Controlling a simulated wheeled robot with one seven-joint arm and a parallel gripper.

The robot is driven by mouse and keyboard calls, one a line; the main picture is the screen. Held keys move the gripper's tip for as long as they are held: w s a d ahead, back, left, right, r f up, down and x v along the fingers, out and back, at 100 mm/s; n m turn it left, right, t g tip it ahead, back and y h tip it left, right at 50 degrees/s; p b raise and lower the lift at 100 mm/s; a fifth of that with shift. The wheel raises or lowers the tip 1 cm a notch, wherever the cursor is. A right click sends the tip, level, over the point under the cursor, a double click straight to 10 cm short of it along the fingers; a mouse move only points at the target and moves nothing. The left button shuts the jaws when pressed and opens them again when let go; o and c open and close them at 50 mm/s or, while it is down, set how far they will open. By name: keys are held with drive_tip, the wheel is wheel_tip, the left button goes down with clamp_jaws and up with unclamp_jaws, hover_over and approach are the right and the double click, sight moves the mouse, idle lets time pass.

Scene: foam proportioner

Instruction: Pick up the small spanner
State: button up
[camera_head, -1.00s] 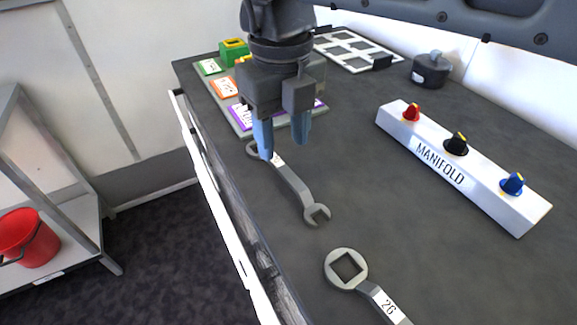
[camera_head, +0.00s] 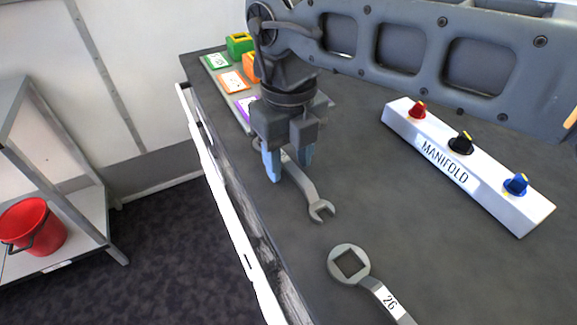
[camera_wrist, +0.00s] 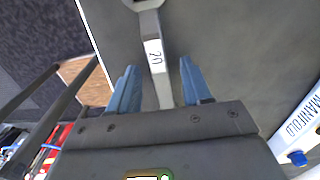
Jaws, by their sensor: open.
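The small spanner (camera_head: 304,187) lies on the dark worktop, its open-ended jaw toward the larger spanner. Its other end is mostly hidden behind my gripper in the head view. My gripper (camera_head: 288,167) is open, pointing down over the spanner's handle, with blue fingers. In the wrist view the small spanner (camera_wrist: 152,50), with a white label, runs between the two open fingers of my gripper (camera_wrist: 157,88), touching neither as far as I can see. The height of the fingertips above the worktop is hard to tell.
A larger spanner (camera_head: 350,264) labelled 26 lies nearer the front. The white manifold block (camera_head: 465,168) with red, black and blue knobs stands at the right. A board with coloured labels (camera_head: 215,70) and blocks is behind my gripper. The worktop's left edge is close by.

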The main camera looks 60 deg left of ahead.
drive_tip(key=shift+f, duration=0.15)
drive_tip(key=shift+c, duration=0.3)
clamp_jaws()
idle(0.3)
